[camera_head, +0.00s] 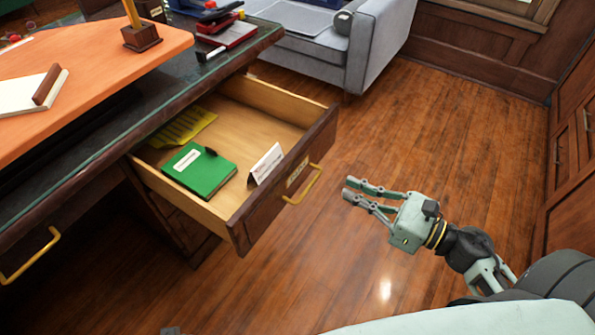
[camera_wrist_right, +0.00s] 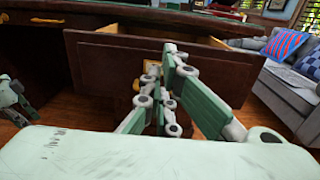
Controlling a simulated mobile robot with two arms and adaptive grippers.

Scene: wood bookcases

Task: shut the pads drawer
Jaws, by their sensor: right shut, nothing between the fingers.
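The open drawer (camera_head: 260,212) sticks out from the dark desk, its label too small to read. Its yellow handle (camera_head: 303,186) is on the front. Inside lie a green pad (camera_head: 200,170), a yellow item (camera_head: 184,127) and a white folded card (camera_head: 265,163). My right gripper (camera_head: 346,188) is shut and empty, to the right of the handle and apart from it, pointing at the drawer front. In the right wrist view its fingers cover part of the drawer front (camera_wrist_right: 100,58). Part of my left gripper (camera_wrist_right: 14,102) shows at that view's left edge; its fingers are unclear.
The desk top (camera_head: 235,45) holds a stapler-like red item (camera_head: 228,32) and an orange board (camera_head: 100,65). Another yellow handle (camera_head: 30,258) is at lower left. A grey sofa (camera_head: 370,45) stands behind. Wood cabinets (camera_head: 575,150) line the right. The floor (camera_head: 430,130) between is clear.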

